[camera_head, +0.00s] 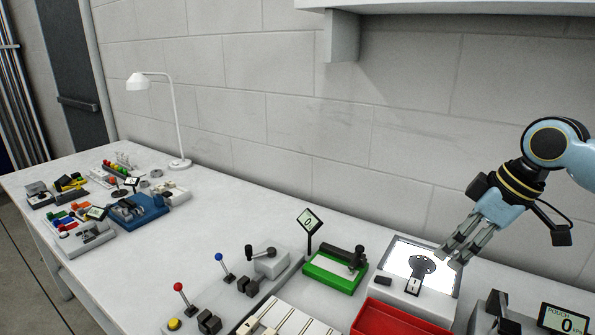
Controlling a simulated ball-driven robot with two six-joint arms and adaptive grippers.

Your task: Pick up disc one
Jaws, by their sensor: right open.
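My right gripper (450,258) comes in from the right, open and empty, with its fingers pointing down and left. Its fingertips show over the right part of a bright white panel (400,252); I cannot tell their height above it. A dark, round-headed flat piece (422,264) lies on the panel, left of the fingertips and apart from them in the picture. Small grey round pieces (156,174) lie far left near the lamp. No label shows which piece is disc one. My left gripper is not in view.
A green tray (334,271) stands left of the panel and a red bin (392,320) in front. Levers with red and blue knobs (178,287) stand at front left. A white lamp (178,125) stands at the back. The bench middle (225,215) is clear.

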